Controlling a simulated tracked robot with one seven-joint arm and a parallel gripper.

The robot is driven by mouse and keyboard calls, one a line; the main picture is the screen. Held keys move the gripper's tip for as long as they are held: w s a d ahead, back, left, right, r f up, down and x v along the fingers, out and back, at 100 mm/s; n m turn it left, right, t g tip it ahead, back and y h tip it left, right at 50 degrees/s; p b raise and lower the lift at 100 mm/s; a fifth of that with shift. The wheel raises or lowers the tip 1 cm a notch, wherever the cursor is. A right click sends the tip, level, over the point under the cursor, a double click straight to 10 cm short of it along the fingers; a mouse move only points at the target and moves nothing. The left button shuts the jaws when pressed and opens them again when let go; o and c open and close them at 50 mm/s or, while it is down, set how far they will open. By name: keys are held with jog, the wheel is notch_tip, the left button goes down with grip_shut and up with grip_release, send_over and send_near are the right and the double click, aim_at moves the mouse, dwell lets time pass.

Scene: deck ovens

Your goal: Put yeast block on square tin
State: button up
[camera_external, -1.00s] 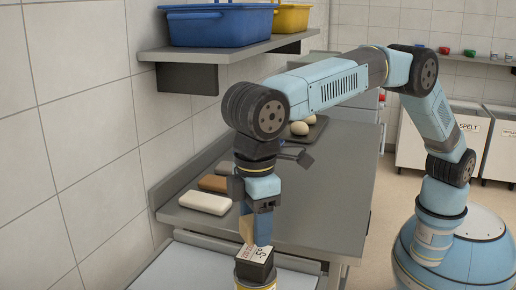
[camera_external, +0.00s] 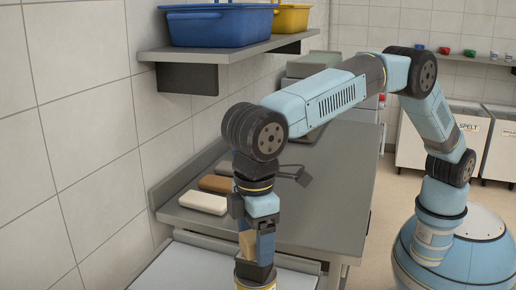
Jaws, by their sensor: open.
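My gripper (camera_external: 257,258) points straight down at the bottom centre of the view, its jaws open, with a tan piece showing between its blue parts. It is right at a small dark-sided block (camera_external: 243,270), whose top is mostly hidden behind the fingers. The block sits on a yellow, round-looking container (camera_external: 256,286), cut off by the lower edge of the picture. I cannot tell whether the fingers touch the block. I cannot tell for sure which thing is the yeast block, and no square tin can be made out clearly.
On the grey steel counter (camera_external: 315,215) lie a cream block (camera_external: 203,203) and a brown block (camera_external: 215,184) near the wall. A wall shelf (camera_external: 225,50) above holds a blue tub (camera_external: 218,25) and a yellow tub (camera_external: 290,18). The counter's right side is clear.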

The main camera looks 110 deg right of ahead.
aim_at(255, 235)
notch_tip(255, 235, up, 12)
jog(key=s+d+r+t, duration=0.1)
jog(key=s+d+r, duration=0.3)
jog(key=s, duration=0.5)
jog(key=s+d+r+t, duration=0.1)
jog(key=s+d+r, duration=0.3)
jog(key=s, duration=0.5)
jog(key=s+d+r+t, duration=0.1)
jog(key=s+d+r, duration=0.3)
jog(key=s, duration=0.4)
jog(key=s+d+f+t, duration=0.1)
jog(key=s+f, duration=0.3)
jog(key=s, duration=0.6)
jog(key=s+d+f, duration=0.2)
jog(key=s+f, duration=0.3)
jog(key=s, duration=0.5)
jog(key=s+d+f+t, duration=0.1)
jog(key=s+f, duration=0.4)
jog(key=s, duration=0.5)
jog(key=shift+d+t, duration=0.3)
jog(key=shift+d, duration=0.4)
